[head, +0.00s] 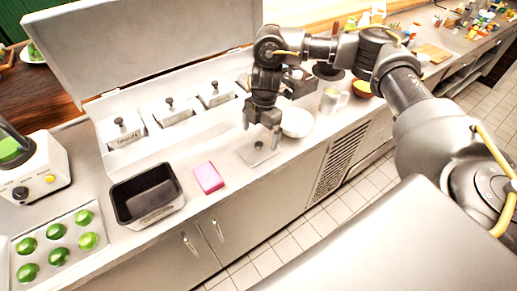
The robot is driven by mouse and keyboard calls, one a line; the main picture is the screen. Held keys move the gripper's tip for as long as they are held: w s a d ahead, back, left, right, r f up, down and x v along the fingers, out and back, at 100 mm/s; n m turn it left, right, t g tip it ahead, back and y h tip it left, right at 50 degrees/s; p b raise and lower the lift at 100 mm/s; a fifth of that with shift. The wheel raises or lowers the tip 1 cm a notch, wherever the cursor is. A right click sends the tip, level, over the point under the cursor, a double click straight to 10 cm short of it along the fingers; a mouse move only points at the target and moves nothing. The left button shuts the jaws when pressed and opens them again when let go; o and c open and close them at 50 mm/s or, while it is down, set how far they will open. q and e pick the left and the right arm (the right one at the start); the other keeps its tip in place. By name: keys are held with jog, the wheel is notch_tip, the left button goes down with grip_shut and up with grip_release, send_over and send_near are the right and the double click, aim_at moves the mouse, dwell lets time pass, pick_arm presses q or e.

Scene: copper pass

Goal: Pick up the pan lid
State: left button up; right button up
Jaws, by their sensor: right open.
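A flat grey steel pan lid (249,158) with a small dark knob lies on the counter, near its front edge. My right gripper (261,136) points down just above the lid, its two fingers apart on either side of the knob area. It is open with nothing between the fingers, and I cannot tell whether it touches the lid. My left gripper is not in view.
A pink sponge-like block (208,177) and a black rectangular pan (147,196) are left of the lid. A white bowl (297,122) stands close on the right. Several knobbed lids, one (171,112) among them, sit in the rail behind. A tray (60,222) holds green fruits.

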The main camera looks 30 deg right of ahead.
aim_at(259, 143)
jog(key=shift+s, duration=0.1)
jog(key=shift+a+f, duration=0.15)
jog(key=shift+f, duration=0.25)
notch_tip(259, 143, down, 4)
jog(key=shift+r+p, duration=0.2)
jog(key=shift+p, duration=0.75)
jog(key=shift+a+f, duration=0.1)
jog(key=shift+f, duration=0.25)
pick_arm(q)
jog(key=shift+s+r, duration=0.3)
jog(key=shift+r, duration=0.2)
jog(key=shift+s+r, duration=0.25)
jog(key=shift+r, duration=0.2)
pick_arm(e)
jog(key=shift+c, duration=0.3)
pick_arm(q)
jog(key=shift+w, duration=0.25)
pick_arm(e)
jog(key=c, duration=0.7)
